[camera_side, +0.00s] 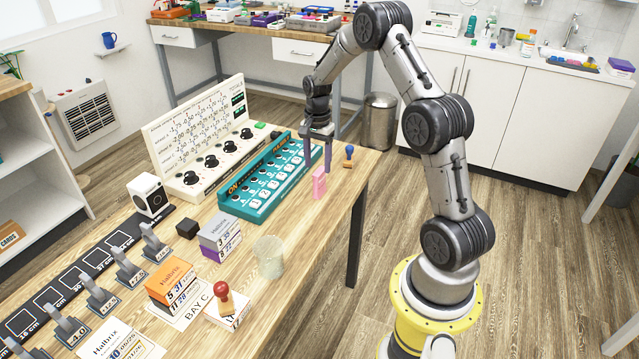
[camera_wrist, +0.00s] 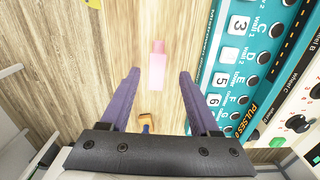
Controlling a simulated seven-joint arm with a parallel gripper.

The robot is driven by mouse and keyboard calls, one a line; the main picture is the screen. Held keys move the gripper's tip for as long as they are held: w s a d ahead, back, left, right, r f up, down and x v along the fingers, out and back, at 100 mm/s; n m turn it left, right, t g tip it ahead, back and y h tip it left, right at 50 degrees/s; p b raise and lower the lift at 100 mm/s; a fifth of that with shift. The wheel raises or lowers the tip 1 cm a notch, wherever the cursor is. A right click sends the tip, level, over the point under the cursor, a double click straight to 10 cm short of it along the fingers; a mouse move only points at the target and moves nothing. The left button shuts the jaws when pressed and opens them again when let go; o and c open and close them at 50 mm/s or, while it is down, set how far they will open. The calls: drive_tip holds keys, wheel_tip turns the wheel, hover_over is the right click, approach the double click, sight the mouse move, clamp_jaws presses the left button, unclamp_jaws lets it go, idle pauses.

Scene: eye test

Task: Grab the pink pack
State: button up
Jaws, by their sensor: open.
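The pink pack (camera_side: 319,186) stands upright on the wooden table near its right edge, beside the teal panel. My gripper (camera_side: 318,169) is above it with its purple fingers pointing down and apart. In the wrist view the pack (camera_wrist: 157,68) shows between and slightly beyond the fingertips of my gripper (camera_wrist: 159,75), with a gap on each side. Nothing is held. I cannot tell exactly how far the fingertips are above the pack.
The teal panel (camera_side: 262,183) with switches lies close to the left. A blue-topped stamp (camera_side: 348,157) stands just behind the pack. A clear glass (camera_side: 269,258), a purple-and-grey box stack (camera_side: 220,238) and a red-handled stamp (camera_side: 225,300) stand nearer the camera. The table edge is close on the right.

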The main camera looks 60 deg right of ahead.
sight(318, 171)
wheel_tip(318, 171, down, 3)
drive_tip(key=shift+f, duration=0.2)
drive_tip(key=shift+s+d+f, duration=0.1)
drive_tip(key=shift+f, duration=1.25)
drive_tip(key=shift+s+d+f, duration=0.1)
drive_tip(key=shift+f, duration=1.25)
clamp_jaws()
